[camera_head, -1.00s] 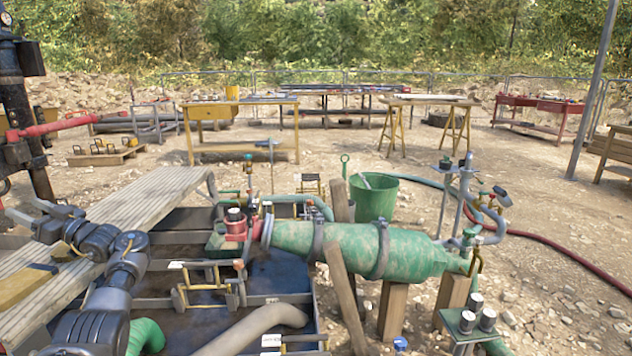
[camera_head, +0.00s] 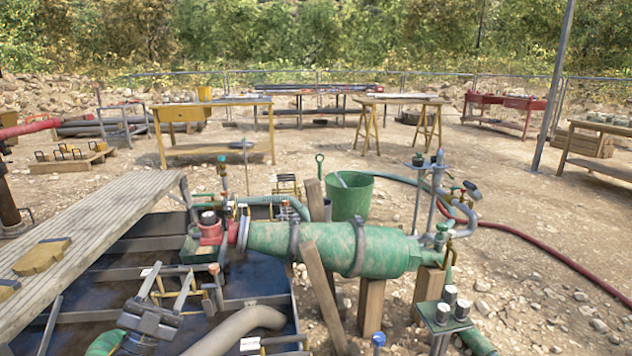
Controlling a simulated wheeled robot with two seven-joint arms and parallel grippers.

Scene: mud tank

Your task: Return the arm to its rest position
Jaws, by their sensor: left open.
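My left gripper (camera_head: 170,290) is at the lower left of the head view, in front of the dark tank frame. Its two pale fingers point up and stand apart, with nothing seen between them. Its dark body (camera_head: 150,322) is near the bottom edge, and most of the arm behind it is out of view. The gripper overlaps the tank area in the picture; I cannot tell whether it touches anything. My right gripper is not in view.
The dark mud tank (camera_head: 255,272) lies below, with a wooden plank walkway (camera_head: 110,215) at left holding a yellow-brown block (camera_head: 42,257). Open gravel lies beyond.

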